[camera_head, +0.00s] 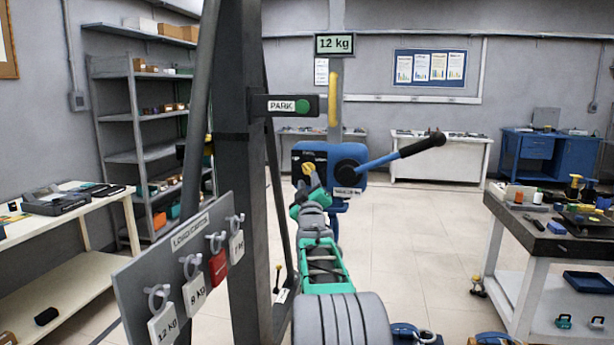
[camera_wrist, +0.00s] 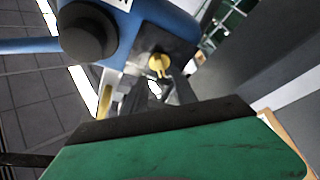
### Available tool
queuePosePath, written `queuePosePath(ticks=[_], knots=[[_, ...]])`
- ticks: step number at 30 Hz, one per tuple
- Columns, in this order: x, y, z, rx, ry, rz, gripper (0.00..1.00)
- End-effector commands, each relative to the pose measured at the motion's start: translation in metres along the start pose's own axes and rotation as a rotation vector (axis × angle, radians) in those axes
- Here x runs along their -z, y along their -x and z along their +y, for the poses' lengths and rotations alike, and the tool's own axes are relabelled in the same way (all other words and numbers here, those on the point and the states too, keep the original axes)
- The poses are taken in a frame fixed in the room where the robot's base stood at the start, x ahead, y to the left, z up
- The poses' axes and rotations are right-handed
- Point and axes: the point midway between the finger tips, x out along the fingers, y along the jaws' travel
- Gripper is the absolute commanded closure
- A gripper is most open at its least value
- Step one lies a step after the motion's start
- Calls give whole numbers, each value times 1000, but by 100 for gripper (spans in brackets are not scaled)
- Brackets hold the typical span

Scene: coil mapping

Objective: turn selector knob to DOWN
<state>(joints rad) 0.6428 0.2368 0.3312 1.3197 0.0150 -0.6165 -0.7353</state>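The yellow selector knob (camera_head: 308,168) is on the dark front panel of a blue winch box (camera_head: 352,163). In the wrist view the knob (camera_wrist: 159,63) sits just beyond my fingertips, near the gap between them. My gripper (camera_head: 314,181) is in front of the panel, its grey fingers close below the knob. In the wrist view my gripper (camera_wrist: 158,80) has its two dark fingers apart with nothing held between them. I cannot tell whether a finger touches the knob. The panel's markings are too small to read, so the knob's setting cannot be told.
A blue lever with a black grip (camera_head: 405,150) sticks out right of the box. A grey post (camera_head: 238,180) with a PARK bracket (camera_head: 290,106) stands left. A load-card board (camera_head: 190,265) hangs nearby. A display (camera_head: 334,44) reads 12 kg. A workbench (camera_head: 545,245) stands right.

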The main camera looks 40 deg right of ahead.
Motion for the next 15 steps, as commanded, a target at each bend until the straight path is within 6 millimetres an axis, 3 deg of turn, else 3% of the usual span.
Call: queuePosePath(ticks=[6, 15], knots=[[1, -38, 0, 2, -2, -1, 66], [1, -48, 0, 2, -3, 0, 66]])
